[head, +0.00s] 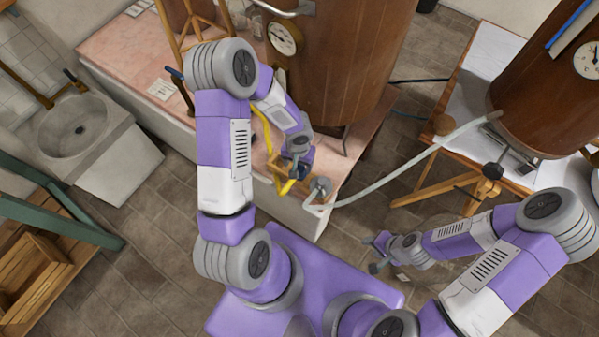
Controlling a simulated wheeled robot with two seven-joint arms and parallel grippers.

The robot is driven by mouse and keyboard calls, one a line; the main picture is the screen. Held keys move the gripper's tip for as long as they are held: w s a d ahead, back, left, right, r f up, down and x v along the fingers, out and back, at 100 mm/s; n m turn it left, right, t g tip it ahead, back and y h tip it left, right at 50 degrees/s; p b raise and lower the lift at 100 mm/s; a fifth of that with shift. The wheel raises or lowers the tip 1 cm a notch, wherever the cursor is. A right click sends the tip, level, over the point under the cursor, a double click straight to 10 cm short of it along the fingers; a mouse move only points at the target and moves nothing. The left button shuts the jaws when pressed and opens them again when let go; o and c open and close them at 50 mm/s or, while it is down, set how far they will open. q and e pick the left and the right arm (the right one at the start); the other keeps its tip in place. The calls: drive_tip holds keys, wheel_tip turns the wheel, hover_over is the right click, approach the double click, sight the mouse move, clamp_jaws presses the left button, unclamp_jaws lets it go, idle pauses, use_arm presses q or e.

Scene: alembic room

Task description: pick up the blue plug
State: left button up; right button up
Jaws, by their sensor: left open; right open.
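My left gripper (287,178) points down over the front edge of the pink-topped bench (130,50), beside a wooden block and a yellow hose (262,128). It is small here and partly hidden by its own wrist; it is open. A small dark blue patch (306,158) shows right at the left wrist; I cannot tell whether it is the blue plug or part of my gripper. My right gripper (377,253) is open and empty, low over the tiled floor, well apart from the bench.
A large wooden vessel (335,60) with a dial stands on the bench. A pale hose (415,162) runs from a grey round fitting (322,186) to the vessel (545,110) at right. A stone sink (85,135) is at left. Floor between is bare.

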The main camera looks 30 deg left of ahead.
sight(300, 168)
use_arm(q)
drive_tip(key=f, duration=0.3)
drive_tip(key=f+b, duration=0.1)
drive_tip(key=shift+w+d+f, duration=0.1)
drive_tip(key=shift+w+f, duration=0.05)
drive_tip(key=shift+w, duration=0.15)
drive_tip(key=shift+c, duration=0.5)
drive_tip(key=c, duration=1.1)
drive_tip(key=shift+o, duration=0.2)
wheel_tip(300, 168, up, 10)
drive_tip(key=p, duration=0.3)
